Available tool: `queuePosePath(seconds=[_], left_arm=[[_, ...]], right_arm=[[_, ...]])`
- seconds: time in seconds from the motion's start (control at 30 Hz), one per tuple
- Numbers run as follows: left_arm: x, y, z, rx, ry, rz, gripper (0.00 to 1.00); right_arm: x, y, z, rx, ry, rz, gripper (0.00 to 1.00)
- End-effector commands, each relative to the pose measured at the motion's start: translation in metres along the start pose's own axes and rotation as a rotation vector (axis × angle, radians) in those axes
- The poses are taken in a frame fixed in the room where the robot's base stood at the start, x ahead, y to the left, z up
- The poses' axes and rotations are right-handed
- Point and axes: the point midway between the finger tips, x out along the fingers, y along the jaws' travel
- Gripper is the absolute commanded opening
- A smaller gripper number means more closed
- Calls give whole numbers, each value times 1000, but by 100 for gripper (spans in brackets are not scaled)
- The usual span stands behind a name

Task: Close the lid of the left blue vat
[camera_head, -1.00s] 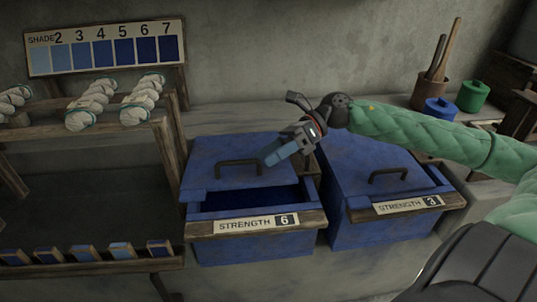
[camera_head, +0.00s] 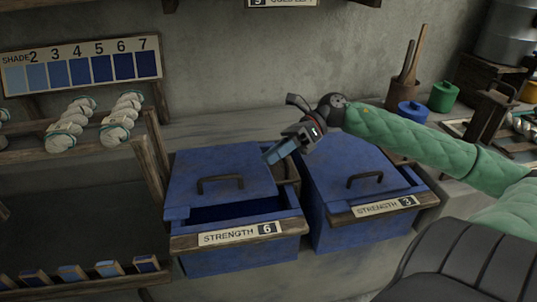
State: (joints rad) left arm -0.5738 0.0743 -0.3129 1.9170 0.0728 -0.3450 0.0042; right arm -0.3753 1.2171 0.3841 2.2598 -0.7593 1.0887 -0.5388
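The left blue vat (camera_head: 240,258) has a label reading STRENGTH 6 on its wooden front rail. Its blue lid (camera_head: 220,168), with a dark handle (camera_head: 220,184), is set back, leaving a dark gap at the front of the vat. My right gripper (camera_head: 272,155), with blue-grey fingers, hangs above the lid's right side, right of the handle and apart from it. Its fingers look close together, but I cannot tell whether they are open or shut. My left gripper is not in view.
The right blue vat (camera_head: 355,232), labelled STRENGTH 3, stands close beside, its lid (camera_head: 345,160) covering the top. A rack with white yarn skeins (camera_head: 122,120) and a shade board (camera_head: 82,68) is at left. Small blue and green pots (camera_head: 443,97) stand at the back right.

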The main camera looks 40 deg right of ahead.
Motion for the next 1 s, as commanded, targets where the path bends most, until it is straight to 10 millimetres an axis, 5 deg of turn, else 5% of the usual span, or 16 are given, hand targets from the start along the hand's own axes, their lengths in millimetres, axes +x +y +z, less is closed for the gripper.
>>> queuePosePath(seconds=[0.5, 1.0], left_arm=[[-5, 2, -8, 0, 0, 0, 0], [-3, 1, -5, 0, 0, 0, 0]], right_arm=[[-28, 1, -2, 1, -1, 0, 34], [-29, 0, -4, -1, -2, 0, 34]])
